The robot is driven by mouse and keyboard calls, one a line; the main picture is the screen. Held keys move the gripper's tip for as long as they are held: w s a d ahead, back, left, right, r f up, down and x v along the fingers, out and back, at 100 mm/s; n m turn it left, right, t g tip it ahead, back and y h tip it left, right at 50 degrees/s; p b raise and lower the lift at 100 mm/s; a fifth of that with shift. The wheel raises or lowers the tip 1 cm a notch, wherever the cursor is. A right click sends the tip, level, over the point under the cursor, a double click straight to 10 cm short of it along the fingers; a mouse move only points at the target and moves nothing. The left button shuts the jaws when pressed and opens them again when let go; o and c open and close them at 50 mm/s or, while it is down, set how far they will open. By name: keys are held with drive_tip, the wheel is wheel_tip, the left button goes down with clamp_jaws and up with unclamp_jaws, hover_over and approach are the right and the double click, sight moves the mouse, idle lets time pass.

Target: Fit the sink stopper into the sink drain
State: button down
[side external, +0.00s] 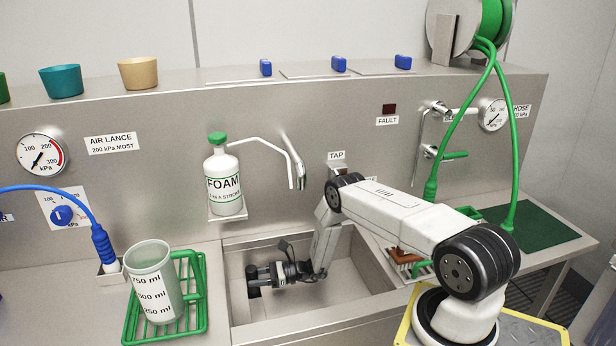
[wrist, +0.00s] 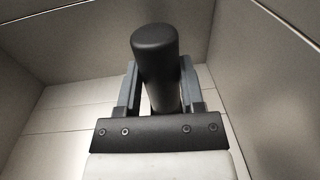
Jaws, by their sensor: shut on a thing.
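The sink stopper (side external: 253,282) is a black, rounded cylinder at the left end of my gripper (side external: 266,272), low inside the sink. In the wrist view the stopper (wrist: 156,50) stands between the two grey fingers of my gripper (wrist: 158,82), which are shut on it. The steel sink (side external: 233,262) is a rectangular basin set in the counter. The drain is not visible in either view. I cannot tell whether the stopper touches the sink floor.
My arm reaches into the sink from the right. A measuring jug (side external: 153,283) stands on a green rack (side external: 196,292) left of the sink. A foam bottle (side external: 222,183) and a bent tap pipe (side external: 262,148) are above. A brown brush (side external: 402,257) lies at the right rim.

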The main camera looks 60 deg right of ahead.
drive_tip(key=shift+f, duration=0.4)
drive_tip(key=shift+c, duration=0.7)
unclamp_jaws()
drive_tip(key=shift+v, duration=3.95)
drive_tip(key=shift+a, duration=0.15)
